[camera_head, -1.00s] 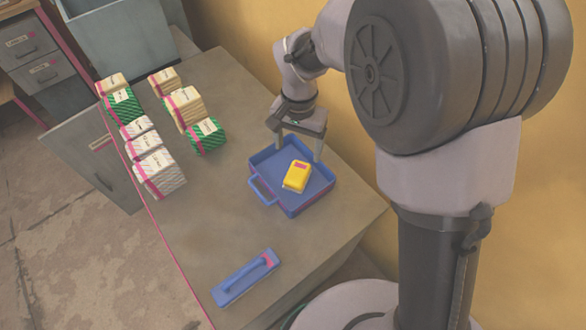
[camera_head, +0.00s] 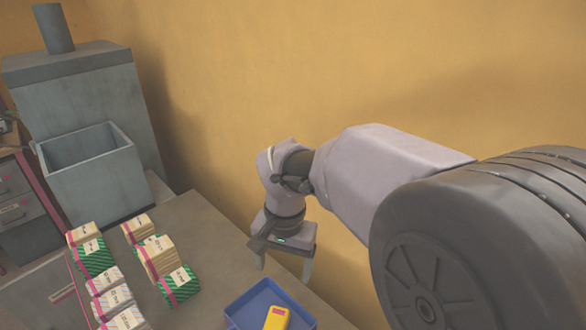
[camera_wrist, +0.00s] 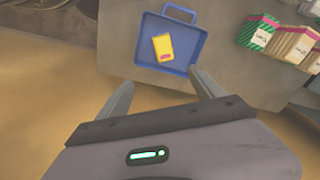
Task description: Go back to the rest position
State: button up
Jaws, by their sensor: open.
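My gripper (camera_head: 284,264) is open and empty, raised above the far side of the table near the yellow wall. In the wrist view my gripper (camera_wrist: 162,90) shows its two fingers spread apart with nothing between them. The blue tray (camera_head: 240,304) lies on the table below it, cut off by the lower edge of the head view. A yellow block (camera_head: 277,318) with a pink label lies in the tray. The wrist view shows the whole tray (camera_wrist: 146,50) with the yellow block (camera_wrist: 163,47) inside, apart from the fingers.
Several wrapped packets (camera_head: 158,258) stand in two rows on the grey table (camera_head: 205,225). A grey open-topped bin (camera_head: 95,175) and a tall grey machine (camera_head: 90,85) stand behind at the left. The yellow wall (camera_head: 300,70) is close behind my arm.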

jog(key=s+d+r+m+t, duration=0.1)
jog(key=s+d+r+t, duration=0.1)
jog(key=s+d, duration=0.5)
jog(key=s+d+r+t+y+b, duration=0.1)
jog(key=s+d+r+t, duration=0.2)
jog(key=s+d, duration=0.4)
jog(key=s+r, duration=0.1)
jog(key=s, duration=0.1)
jog(key=shift+s+d+r+m+y, duration=0.3)
jog(key=shift+s+m, duration=0.05)
jog(key=shift+m, duration=0.05)
